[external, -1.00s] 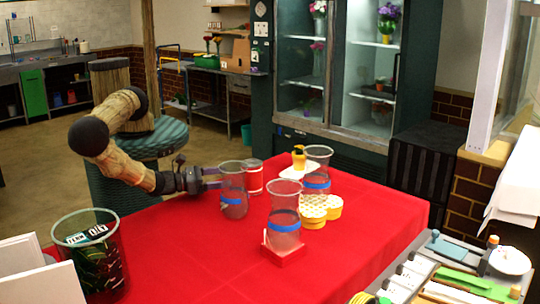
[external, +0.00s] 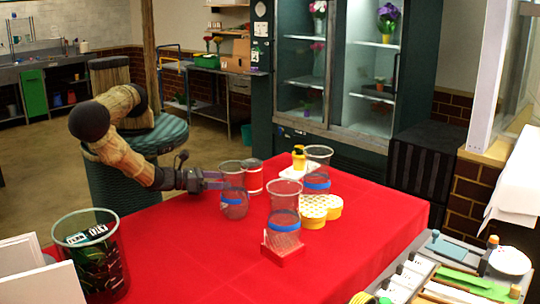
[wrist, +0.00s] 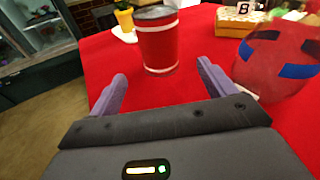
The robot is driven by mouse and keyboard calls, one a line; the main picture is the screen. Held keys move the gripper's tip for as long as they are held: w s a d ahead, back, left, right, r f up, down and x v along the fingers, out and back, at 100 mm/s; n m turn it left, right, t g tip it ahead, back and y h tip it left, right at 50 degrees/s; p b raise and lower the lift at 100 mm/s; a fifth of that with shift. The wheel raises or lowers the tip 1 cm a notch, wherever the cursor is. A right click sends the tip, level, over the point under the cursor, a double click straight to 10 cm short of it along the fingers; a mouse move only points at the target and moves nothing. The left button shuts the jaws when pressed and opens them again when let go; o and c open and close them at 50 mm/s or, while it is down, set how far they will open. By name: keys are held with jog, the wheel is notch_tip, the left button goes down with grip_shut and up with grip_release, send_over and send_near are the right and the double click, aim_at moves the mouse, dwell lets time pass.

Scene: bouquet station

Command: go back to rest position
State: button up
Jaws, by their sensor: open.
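My gripper (external: 212,180) is at the left part of the red table, with its arm reaching in from the left. In the wrist view its two purple fingers (wrist: 162,85) are spread apart with only red cloth between them. A clear vase with a blue band (external: 233,190) stands close to the fingertips in the external view. In the wrist view a clear vase with blue bands (wrist: 280,62) is to the right of the right finger, outside the jaws. A red can with pale bands (wrist: 158,45) stands ahead of the fingers, and it also shows behind the vase (external: 253,178).
On the red table (external: 190,250) stand another vase in a red base (external: 284,215), a third vase (external: 318,170), yellow honeycomb boxes (external: 318,207) and a small yellow pot (external: 299,157). A bin (external: 92,255) is at the front left. A tool tray (external: 430,275) is at the right.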

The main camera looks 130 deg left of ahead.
jog(key=d+n+g+h+p, duration=0.1)
jog(key=d+n+h, duration=0.1)
jog(key=d+n+g+h+p, duration=0.1)
jog(key=d+n+h, duration=0.1)
jog(key=d+n+g+h+p, duration=0.1)
jog(key=d+g, duration=0.1)
jog(key=shift+d+r+n+h, duration=0.15)
jog(key=shift+r+n+h, duration=0.15)
jog(key=shift+n+h, duration=0.1)
jog(key=d+n+h, duration=0.1)
jog(key=d+n, duration=0.1)
jog(key=d+r+n+g+h, duration=0.1)
jog(key=d+n+h, duration=0.1)
jog(key=d+r+n+h+b, duration=0.1)
jog(key=d+n+h, duration=0.1)
jog(key=shift+w+r+g, duration=0.1)
jog(key=shift+w+g, duration=0.2)
jog(key=s+a+r+n+h+b, duration=0.1)
jog(key=s+r+n+h+b, duration=0.2)
jog(key=r+n, duration=0.7)
jog(key=shift+s+r+n+b, duration=0.35)
jog(key=shift+s+r+n, duration=0.05)
jog(key=shift+r, duration=1.45)
